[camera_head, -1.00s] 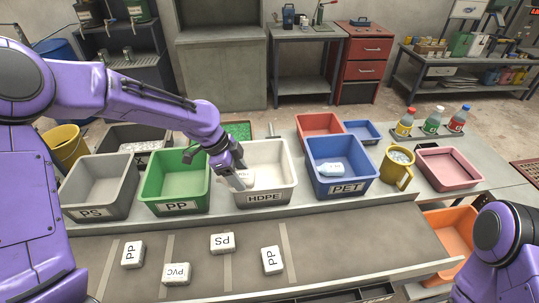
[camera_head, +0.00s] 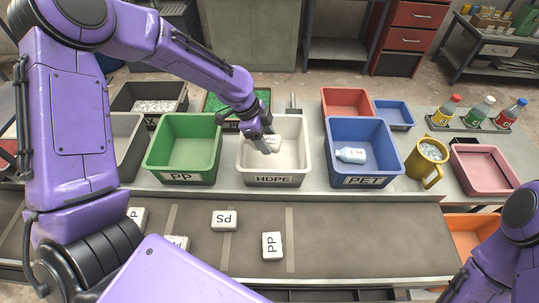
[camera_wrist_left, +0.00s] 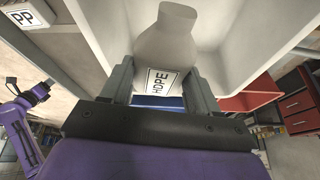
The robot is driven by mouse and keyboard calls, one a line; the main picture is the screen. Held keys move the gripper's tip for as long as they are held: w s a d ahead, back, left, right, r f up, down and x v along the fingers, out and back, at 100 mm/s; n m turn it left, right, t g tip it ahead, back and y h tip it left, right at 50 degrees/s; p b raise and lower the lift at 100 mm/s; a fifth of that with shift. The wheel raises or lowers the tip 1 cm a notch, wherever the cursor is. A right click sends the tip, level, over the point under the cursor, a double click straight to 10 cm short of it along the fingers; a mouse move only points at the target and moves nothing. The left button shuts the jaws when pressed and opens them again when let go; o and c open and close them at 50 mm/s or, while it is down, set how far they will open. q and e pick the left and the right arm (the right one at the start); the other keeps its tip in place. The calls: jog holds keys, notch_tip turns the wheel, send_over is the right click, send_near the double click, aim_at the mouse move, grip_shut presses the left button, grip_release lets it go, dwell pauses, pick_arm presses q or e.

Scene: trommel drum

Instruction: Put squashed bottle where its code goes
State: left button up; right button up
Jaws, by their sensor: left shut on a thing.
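My left gripper (camera_head: 268,147) reaches down into the white HDPE bin (camera_head: 290,177). It is shut on a pale bottle (camera_head: 274,141), which in the left wrist view (camera_wrist_left: 168,45) sits between the two fingers (camera_wrist_left: 163,90) with a label reading HDPE. The bottle is inside the bin's opening; I cannot tell whether it touches the floor of the bin. Part of my right arm shows at the lower right, but its gripper is out of sight.
The green PP bin (camera_head: 181,179) stands left of the HDPE bin, and the blue PET bin (camera_head: 362,182), holding a light blue bottle (camera_head: 351,155), stands right. A yellow mug (camera_head: 427,160) is further right. Several labelled white pieces lie on the grey belt (camera_head: 330,240) in front.

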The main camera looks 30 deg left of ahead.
pick_arm(q)
jog(key=shift+w+f, duration=0.25)
jog(key=w, duration=0.1)
jog(key=w+f, duration=0.1)
jog(key=w, duration=0.1)
jog(key=shift+f, duration=0.3)
jog(key=o, duration=1)
jog(key=shift+w+f, duration=0.15)
jog(key=shift+w, duration=0.25)
jog(key=shift+c, duration=0.2)
jog(key=shift+o, duration=0.7)
jog(key=shift+s, duration=0.1)
jog(key=shift+s+a+r, duration=0.1)
jog(key=shift+s+r, duration=0.55)
jog(key=shift+s, duration=0.3)
jog(key=b+v, duration=0.2)
jog(key=v, duration=0.8)
jog(key=shift+w+a, duration=0.1)
jog(key=shift+w, duration=0.3)
pick_arm(e)
jog(key=w+f, duration=0.1)
jog(key=f, duration=0.1)
jog(key=shift+w+f, duration=0.35)
jog(key=shift+f, duration=0.05)
